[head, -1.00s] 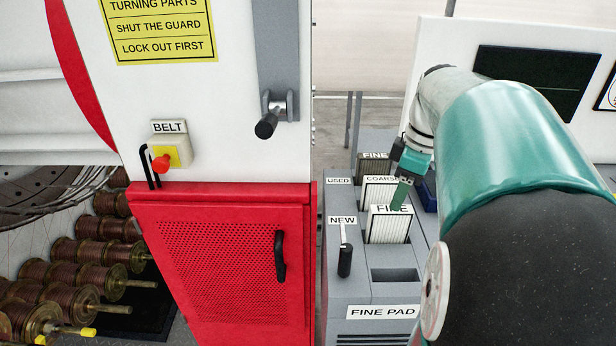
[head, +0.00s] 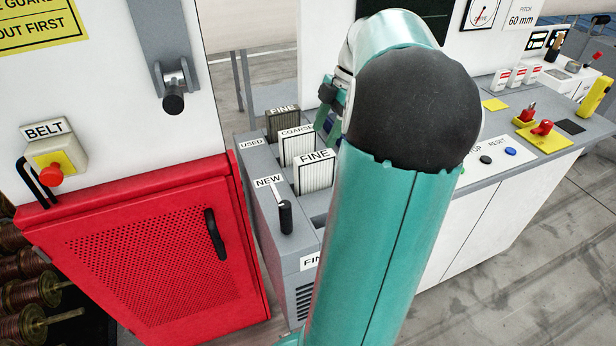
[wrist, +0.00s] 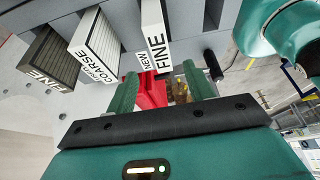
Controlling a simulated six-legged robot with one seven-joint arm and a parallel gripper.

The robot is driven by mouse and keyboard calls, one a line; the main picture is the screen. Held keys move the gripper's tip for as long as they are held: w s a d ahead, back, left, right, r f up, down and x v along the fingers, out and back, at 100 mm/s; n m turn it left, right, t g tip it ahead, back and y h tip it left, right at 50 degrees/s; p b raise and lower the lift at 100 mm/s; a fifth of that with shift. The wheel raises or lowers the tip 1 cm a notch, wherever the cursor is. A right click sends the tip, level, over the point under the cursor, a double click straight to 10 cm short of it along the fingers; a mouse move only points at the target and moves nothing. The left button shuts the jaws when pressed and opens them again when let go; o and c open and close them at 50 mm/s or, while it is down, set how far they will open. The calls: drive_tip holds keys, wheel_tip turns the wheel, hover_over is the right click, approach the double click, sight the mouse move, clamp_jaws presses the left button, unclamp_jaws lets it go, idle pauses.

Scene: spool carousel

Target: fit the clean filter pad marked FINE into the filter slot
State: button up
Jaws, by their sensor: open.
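The clean white pad marked FINE (head: 314,174) stands upright in the front of the grey filter housing (head: 268,214). It also shows in the wrist view (wrist: 156,35), ahead of the fingertips. A white COARSE pad (head: 297,147) stands behind it, and a dark, dirty-looking pad marked FINE (head: 282,125) stands farthest back. My gripper (wrist: 162,88) is open and empty, with a gap between its fingers and the clean pad. In the head view my arm hides most of the gripper. An empty slot (head: 318,221) in front of the clean pad is mostly hidden by my arm.
A black-handled lever (head: 285,214) by the NEW label stands at the housing's left front. A red perforated door (head: 150,265) and a BELT button box (head: 52,160) are to the left. A control desk (head: 500,165) with buttons stands to the right.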

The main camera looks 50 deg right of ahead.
drive_tip(key=x, duration=0.5)
drive_tip(key=shift+s+d+f, duration=0.1)
drive_tip(key=shift+s+f, duration=0.05)
drive_tip(key=shift+f, duration=0.15)
drive_tip(key=shift+x, duration=2.3)
drive_tip(key=shift+f, duration=0.2)
drive_tip(key=c, duration=1.1)
drive_tip(key=shift+r, duration=0.15)
wheel_tip(320, 180, up, 18)
hover_over(316, 156)
drive_tip(key=a, duration=0.1)
drive_tip(key=shift+w, duration=0.3)
